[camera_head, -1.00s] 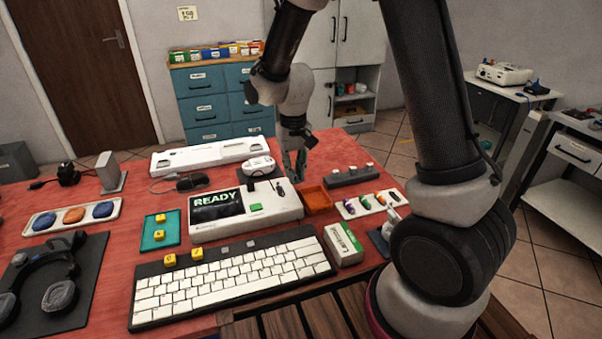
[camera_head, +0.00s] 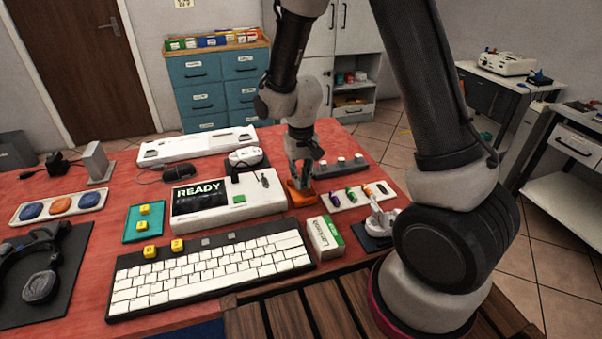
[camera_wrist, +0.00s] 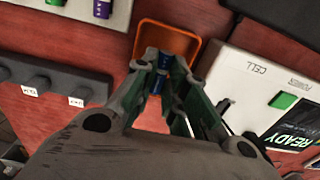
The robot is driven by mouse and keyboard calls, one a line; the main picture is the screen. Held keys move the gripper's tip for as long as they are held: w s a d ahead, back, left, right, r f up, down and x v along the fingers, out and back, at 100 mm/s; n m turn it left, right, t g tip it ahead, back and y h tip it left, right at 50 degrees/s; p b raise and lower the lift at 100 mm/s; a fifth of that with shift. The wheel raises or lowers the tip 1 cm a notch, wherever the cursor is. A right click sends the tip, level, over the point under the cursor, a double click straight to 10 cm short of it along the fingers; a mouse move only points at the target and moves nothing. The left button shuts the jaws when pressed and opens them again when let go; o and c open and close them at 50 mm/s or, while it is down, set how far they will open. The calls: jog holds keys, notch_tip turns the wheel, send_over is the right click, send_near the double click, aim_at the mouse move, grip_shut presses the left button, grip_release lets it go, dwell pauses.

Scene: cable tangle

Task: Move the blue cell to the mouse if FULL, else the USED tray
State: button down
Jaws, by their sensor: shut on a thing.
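My gripper (camera_head: 300,182) points down at the orange tray (camera_head: 290,188), its fingertips at or inside the tray. In the wrist view the jaws (camera_wrist: 160,82) are shut on a blue cell (camera_wrist: 155,82), mostly hidden between them, over the orange tray (camera_wrist: 182,42). I cannot tell whether the cell touches the tray floor. No USED label can be read on this tray. The white tester (camera_head: 268,208) stands left of it, with its screen (camera_head: 199,193) reading READY. A dark mouse (camera_head: 177,174) lies behind the tester.
A white holder (camera_head: 342,203) with several coloured cells is right of the tray. A dark block (camera_head: 340,167) with white tags stands behind it. A keyboard (camera_head: 210,272) and a green-white box (camera_head: 325,237) are in front.

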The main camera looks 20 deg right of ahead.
dwell(0.4)
jog(key=c, duration=1.4)
grip_release()
jog(key=shift+o, duration=0.2)
notch_tip(320, 180, up, 12)
jog(key=s+d+r+t, duration=0.2)
jog(key=s+d+r, duration=0.5)
jog(key=s, duration=0.3)
jog(key=s+d+r+t, duration=0.2)
jog(key=s+d+r, duration=0.6)
jog(key=s, duration=0.3)
